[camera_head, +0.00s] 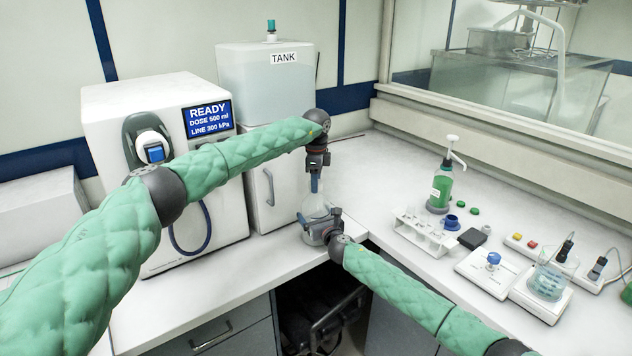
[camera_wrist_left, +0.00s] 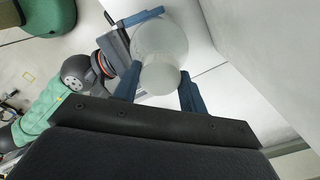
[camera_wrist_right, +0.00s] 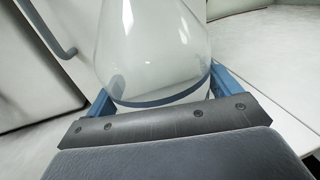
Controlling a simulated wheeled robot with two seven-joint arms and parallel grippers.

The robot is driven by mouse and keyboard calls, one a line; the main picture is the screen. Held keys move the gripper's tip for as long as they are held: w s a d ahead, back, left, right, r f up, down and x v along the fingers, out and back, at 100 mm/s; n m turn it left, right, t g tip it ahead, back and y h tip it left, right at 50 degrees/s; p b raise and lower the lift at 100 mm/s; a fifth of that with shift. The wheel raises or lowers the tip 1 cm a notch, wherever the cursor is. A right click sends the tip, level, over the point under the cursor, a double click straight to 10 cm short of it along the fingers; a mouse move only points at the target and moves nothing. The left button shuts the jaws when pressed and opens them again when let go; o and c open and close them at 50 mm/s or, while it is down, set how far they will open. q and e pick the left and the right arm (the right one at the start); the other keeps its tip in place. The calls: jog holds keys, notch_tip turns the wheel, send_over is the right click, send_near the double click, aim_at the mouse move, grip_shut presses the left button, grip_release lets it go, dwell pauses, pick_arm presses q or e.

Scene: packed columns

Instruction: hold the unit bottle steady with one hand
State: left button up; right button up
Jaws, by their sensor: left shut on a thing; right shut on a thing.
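The unit bottle (camera_head: 317,208), a clear, cone-shaped bottle, stands upright near the counter's inner corner, in front of the tank cabinet. My right gripper (camera_head: 322,226) is shut on its lower body from the front right. In the right wrist view the clear wall of the bottle (camera_wrist_right: 155,55) sits between the blue fingers, with a dark band low on it. My left gripper (camera_head: 316,184) reaches down from above and is shut at the bottle's top. In the left wrist view its blue fingers flank the pale round top (camera_wrist_left: 160,77). The arms partly hide the bottle in the head view.
A white machine (camera_head: 155,105) with a READY screen and a TANK container (camera_head: 265,85) stand behind. To the right are a green pump bottle (camera_head: 441,185), a white tube rack (camera_head: 424,234) and a beaker (camera_head: 550,278). The counter edge and an open bay lie just in front.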

pick_arm(q)
jog(key=shift+r, duration=0.2)
pick_arm(e)
jog(key=shift+f, duration=0.1)
pick_arm(q)
jog(key=shift+r, duration=0.4)
jog(key=shift+r, duration=0.5)
jog(key=shift+r, duration=2)
pick_arm(e)
jog(key=o, duration=1.6)
jog(key=shift+o, duration=0.2)
jog(key=shift+d, duration=0.1)
